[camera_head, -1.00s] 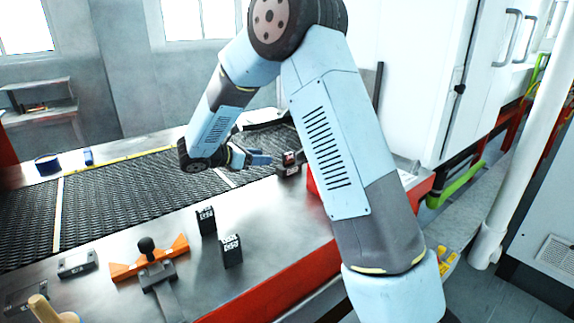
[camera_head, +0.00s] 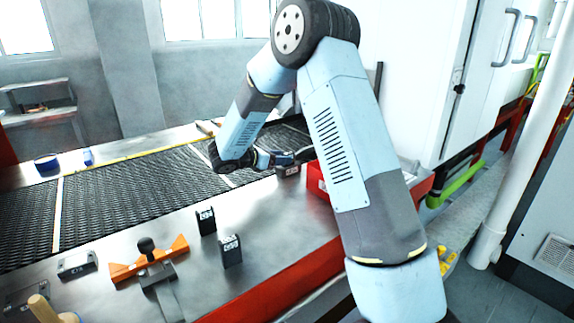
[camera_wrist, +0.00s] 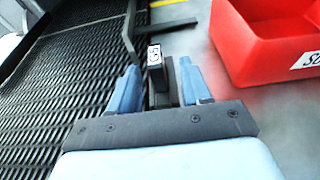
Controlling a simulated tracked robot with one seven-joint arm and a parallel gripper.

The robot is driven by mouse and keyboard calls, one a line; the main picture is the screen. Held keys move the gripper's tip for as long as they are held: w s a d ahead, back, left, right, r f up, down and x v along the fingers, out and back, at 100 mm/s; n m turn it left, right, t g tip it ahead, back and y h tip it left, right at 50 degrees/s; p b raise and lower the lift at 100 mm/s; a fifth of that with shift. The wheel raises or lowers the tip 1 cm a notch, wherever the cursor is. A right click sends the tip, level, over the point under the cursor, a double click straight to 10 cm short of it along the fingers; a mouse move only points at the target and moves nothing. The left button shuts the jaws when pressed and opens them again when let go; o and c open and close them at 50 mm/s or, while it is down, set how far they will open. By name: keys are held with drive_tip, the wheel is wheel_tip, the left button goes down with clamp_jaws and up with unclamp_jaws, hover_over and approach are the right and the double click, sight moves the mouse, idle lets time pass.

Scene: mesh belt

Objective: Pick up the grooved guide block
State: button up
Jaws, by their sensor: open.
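A dark block with a white label (camera_head: 288,170) stands on the metal table beside the mesh belt, and I take it for the grooved guide block. In the wrist view the block (camera_wrist: 155,57) shows between my blue fingertips, its labelled face towards the camera. My gripper (camera_head: 280,158) is open at this block, with one finger on each side of it in the wrist view (camera_wrist: 158,75). I cannot tell whether either finger touches it. Its groove and lower part are hidden.
A red bin (camera_wrist: 268,45) stands close to the right of the block. Two similar dark blocks (camera_head: 206,221) (camera_head: 231,251) and an orange clamp (camera_head: 150,258) stand nearer on the table. The mesh belt (camera_head: 130,195) runs along the left.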

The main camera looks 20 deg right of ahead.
sight(288, 153)
drive_tip(key=shift+r+x, duration=0.2)
drive_tip(key=shift+x, duration=1.9)
drive_tip(key=shift+w, duration=0.15)
drive_tip(key=shift+c, duration=0.4)
clamp_jaws()
